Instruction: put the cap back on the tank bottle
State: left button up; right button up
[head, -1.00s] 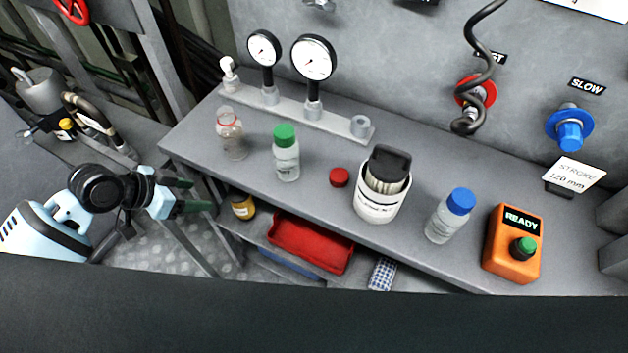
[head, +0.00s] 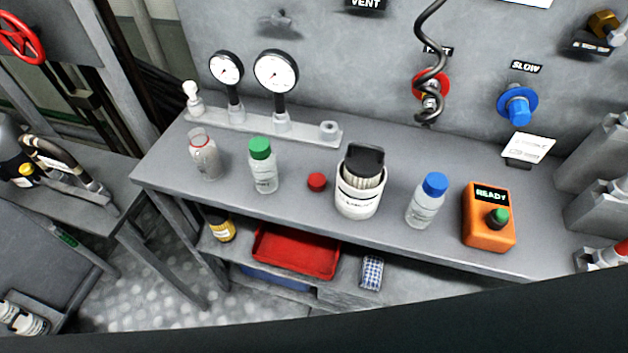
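An uncapped clear bottle (head: 205,158) with a red ring at its neck stands upright at the left end of the grey bench. A small red cap (head: 317,182) lies on the bench, apart from it, between the green-capped bottle (head: 263,168) and a white tub (head: 358,190) with a black top. A blue-capped bottle (head: 426,203) stands right of the tub. The bottle labels are too small to read, so I cannot confirm which is marked tank. Neither of my grippers shows in the head view.
Two gauges (head: 275,75) stand on a rail behind the bottles. An orange READY box (head: 489,217) is at the bench's right. A red tray (head: 297,250), a yellow-labelled jar (head: 221,228) and a checked cloth (head: 372,272) are below the bench. The bench's front strip is clear.

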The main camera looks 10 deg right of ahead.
aim_at(204, 153)
jog(key=z, duration=2.4)
jog(key=k+j, duration=0.15)
jog(key=k, duration=0.3)
jog(key=k+j, duration=0.15)
jog(key=k, duration=0.3)
jog(key=k+j, duration=0.2)
jog(key=k, duration=0.25)
